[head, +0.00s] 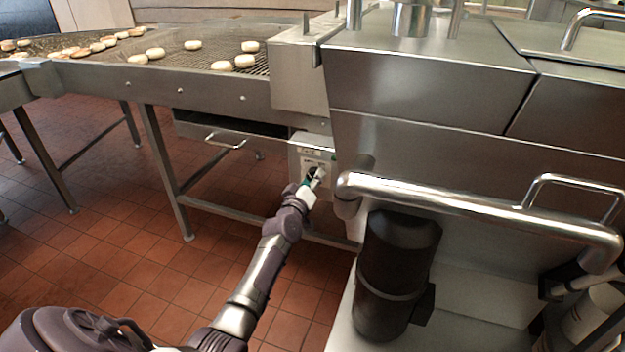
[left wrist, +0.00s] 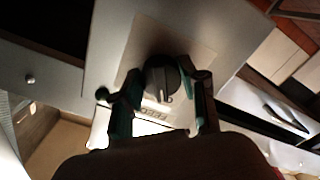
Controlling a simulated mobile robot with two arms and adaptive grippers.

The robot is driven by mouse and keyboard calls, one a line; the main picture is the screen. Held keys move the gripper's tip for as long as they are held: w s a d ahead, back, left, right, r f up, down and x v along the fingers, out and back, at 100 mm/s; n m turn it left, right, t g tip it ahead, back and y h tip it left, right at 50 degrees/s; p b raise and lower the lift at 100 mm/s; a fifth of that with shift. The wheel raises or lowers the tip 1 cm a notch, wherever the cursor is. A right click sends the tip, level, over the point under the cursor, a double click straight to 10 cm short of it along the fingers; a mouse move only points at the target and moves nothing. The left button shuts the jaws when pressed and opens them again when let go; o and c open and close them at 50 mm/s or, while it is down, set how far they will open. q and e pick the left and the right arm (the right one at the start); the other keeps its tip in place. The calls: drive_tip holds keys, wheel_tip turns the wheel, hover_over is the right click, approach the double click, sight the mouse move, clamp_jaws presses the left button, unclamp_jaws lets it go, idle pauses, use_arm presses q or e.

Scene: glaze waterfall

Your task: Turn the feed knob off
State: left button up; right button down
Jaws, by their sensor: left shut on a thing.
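The feed knob (left wrist: 162,80) is a round dark knob with a lighter grey grip bar, on a pale metal panel with a printed FEED label (left wrist: 152,113) beside it. In the head view the control box (head: 322,152) hangs under the conveyor, left of the big steel machine. My left gripper (head: 313,181) reaches up to the front of this box. In the left wrist view its two fingers (left wrist: 162,92) stand on either side of the knob, shut on it. In the head view the knob is mostly hidden by the gripper. My right gripper is not in view.
A wire conveyor (head: 205,62) with several pale doughnuts runs to the left above the box. A thick steel pipe (head: 455,198) and a black motor (head: 392,270) are close on the right. The tiled floor (head: 120,250) at left is open.

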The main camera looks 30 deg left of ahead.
use_arm(q)
drive_tip(key=o, duration=1.1)
drive_tip(key=shift+o, duration=0.2)
drive_tip(key=v, duration=1.2)
drive_tip(key=shift+f, duration=0.1)
